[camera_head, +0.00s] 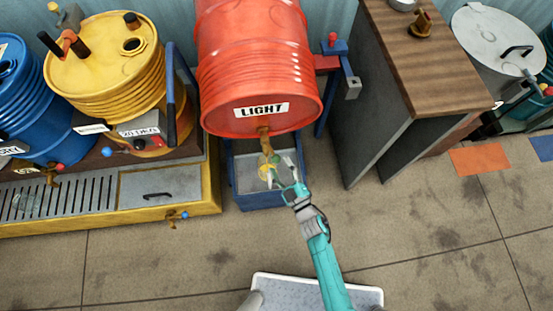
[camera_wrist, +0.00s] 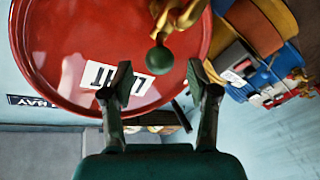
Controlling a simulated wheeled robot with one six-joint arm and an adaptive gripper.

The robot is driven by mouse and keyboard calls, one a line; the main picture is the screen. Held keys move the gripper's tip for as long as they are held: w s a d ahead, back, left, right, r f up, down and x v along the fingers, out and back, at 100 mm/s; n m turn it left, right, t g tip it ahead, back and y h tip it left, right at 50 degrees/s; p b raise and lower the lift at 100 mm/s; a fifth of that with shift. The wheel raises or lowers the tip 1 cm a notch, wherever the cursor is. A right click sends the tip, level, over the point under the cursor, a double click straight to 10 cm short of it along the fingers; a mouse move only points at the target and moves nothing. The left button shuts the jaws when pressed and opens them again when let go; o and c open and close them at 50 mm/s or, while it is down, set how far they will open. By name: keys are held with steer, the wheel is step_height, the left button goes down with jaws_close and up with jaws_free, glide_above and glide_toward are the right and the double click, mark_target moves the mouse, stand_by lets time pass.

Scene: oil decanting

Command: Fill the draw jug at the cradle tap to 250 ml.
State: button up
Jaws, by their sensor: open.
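The red drum marked LIGHT (camera_head: 258,70) lies on its side, with a brass tap (camera_head: 264,140) on its lower front face. In the wrist view the brass tap (camera_wrist: 178,14) carries a round green knob (camera_wrist: 160,56). My gripper (camera_head: 282,173) is open and empty just below the tap; in the wrist view its fingertips (camera_wrist: 160,82) are spread, with the knob beyond them and apart. A small pale vessel with a yellow patch (camera_head: 266,168), apparently the draw jug, is below the tap, partly hidden by my gripper. Its level marks cannot be read.
A blue-rimmed tray (camera_head: 250,188) is under the tap. A yellow drum (camera_head: 105,65) and blue drum (camera_head: 25,95) stand left above a yellow-edged grated bench (camera_head: 75,195). A wood-topped cabinet (camera_head: 435,60) stands right. The floor in front is mostly clear.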

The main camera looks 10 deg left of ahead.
steer(key=v, duration=0.8)
steer(key=shift+s, duration=0.15)
